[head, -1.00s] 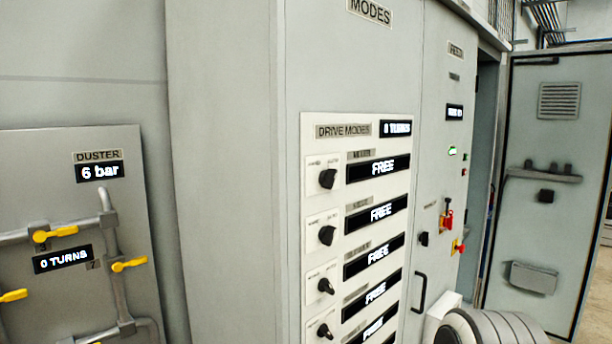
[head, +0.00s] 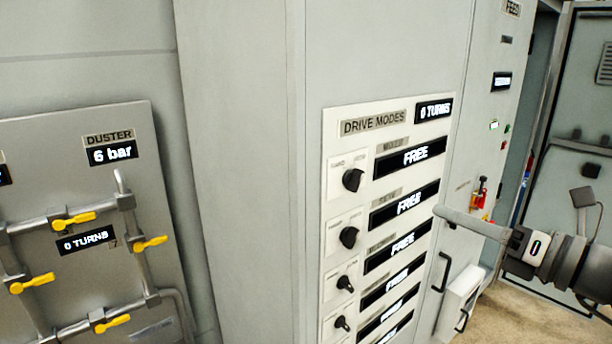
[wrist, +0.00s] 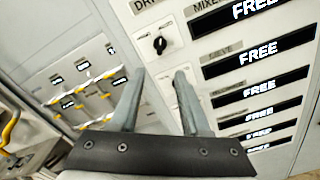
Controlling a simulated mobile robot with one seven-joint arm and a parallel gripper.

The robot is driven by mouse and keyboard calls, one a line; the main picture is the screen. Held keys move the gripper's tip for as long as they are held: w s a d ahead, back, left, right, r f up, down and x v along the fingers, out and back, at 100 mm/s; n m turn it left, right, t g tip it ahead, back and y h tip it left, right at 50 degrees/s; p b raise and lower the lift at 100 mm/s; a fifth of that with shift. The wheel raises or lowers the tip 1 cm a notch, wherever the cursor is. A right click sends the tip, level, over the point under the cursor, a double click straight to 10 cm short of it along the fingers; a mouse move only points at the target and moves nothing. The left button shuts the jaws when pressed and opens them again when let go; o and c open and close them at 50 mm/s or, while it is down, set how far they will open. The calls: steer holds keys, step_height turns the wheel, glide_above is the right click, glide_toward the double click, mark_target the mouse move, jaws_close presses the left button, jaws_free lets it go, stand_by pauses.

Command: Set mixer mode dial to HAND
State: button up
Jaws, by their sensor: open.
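The mixer mode dial (head: 353,180) is the black knob in the top row of the white DRIVE MODES panel (head: 372,108). Its display (head: 410,157) reads FREE. Small labels above the knob are too blurred to read surely. In the wrist view the top dial (wrist: 160,44) shows just beyond my fingertips. My gripper (wrist: 159,75) is open and empty, with its fingers apart and pointing at the panel. In the head view my gripper (head: 438,210) reaches in from the right, beside the panel's displays, to the right of and lower than the dial. Nothing touches the dial.
Several similar dials, such as the second-row dial (head: 348,237), stand below, each beside a FREE display. A DUSTER panel (head: 60,140) with pipes and yellow valve handles is at left. A cabinet handle (head: 442,272) and red switch (head: 482,194) lie at right.

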mark_target(361, 179)
steer(key=p+x, duration=0.2)
steer(key=x, duration=1.5)
steer(key=shift+w+a+p, duration=0.15)
steer(key=shift+w+p, duration=0.05)
steer(key=shift+p, duration=0.15)
jaws_close()
